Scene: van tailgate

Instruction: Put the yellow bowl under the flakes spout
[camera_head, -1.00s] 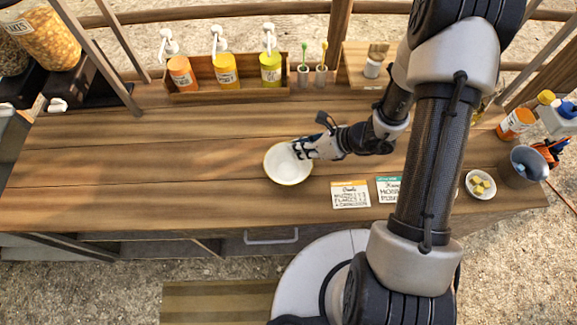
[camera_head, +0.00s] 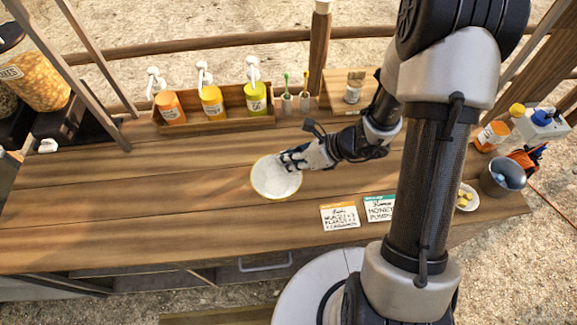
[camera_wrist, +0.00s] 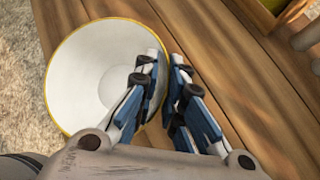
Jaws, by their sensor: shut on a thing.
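The yellow bowl (camera_head: 276,177), white inside with a yellow rim, is over the middle of the wooden counter. My gripper (camera_head: 290,160) is shut on the bowl's right-hand wall. In the wrist view the bowl (camera_wrist: 92,75) looks empty, and the fingers (camera_wrist: 163,92) pinch its wall with one finger inside and one outside. Whether the bowl touches the counter is hard to tell. The flakes dispenser (camera_head: 38,82), a clear container of orange flakes, stands at the far left. A white piece (camera_head: 47,146) shows below it; the spout itself is not clear.
A wooden rack (camera_head: 205,117) holds several pump bottles at the back. Two cards (camera_head: 341,216) lie right of the bowl. A small plate (camera_head: 467,198) and a grey bucket (camera_head: 501,174) are at the right. Slanted posts (camera_head: 92,75) stand beside the dispenser. The counter's left half is clear.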

